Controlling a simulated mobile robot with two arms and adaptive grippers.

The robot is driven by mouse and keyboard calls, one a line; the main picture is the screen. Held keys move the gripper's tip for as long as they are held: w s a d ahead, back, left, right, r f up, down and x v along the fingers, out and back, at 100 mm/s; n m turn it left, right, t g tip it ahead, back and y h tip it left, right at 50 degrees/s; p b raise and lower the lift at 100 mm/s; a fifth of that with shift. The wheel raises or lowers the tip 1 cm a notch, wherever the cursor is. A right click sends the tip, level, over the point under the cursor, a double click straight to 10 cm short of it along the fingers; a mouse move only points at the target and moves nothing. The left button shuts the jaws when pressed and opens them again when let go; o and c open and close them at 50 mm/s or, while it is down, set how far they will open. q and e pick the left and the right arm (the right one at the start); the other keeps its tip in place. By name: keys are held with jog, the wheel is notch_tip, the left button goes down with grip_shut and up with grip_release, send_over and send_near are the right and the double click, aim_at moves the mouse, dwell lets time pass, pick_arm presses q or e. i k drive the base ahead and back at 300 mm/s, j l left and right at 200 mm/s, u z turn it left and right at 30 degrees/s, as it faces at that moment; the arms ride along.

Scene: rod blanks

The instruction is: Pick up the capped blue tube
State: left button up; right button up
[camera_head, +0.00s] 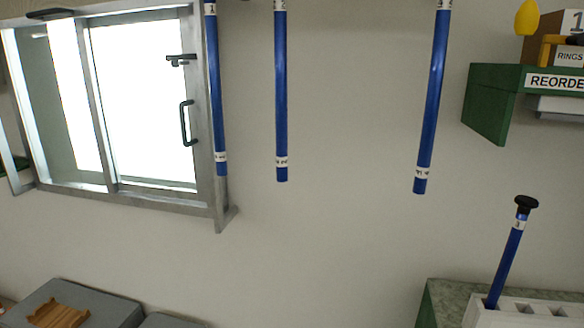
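A capped blue tube (508,258) stands at the lower right, leaning a little to the right. Its black round cap (526,203) is on top, with a white label just below it. Its lower end is in a slot of a white rack (482,315). Three uncapped-looking blue tubes (281,90), (432,90), (216,100) hang upright higher up, with white labels near their lower ends; their tops are at or past the frame's upper edge. Neither of my grippers is in view.
The white rack stands on a green-sided surface (440,293) at the lower right. A green shelf (490,105) with a REORDER label is at the upper right. A window (140,100) is at the left. Grey padded blocks (120,315) lie at the lower left.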

aim_at(526, 203)
jog(key=z, duration=1.25)
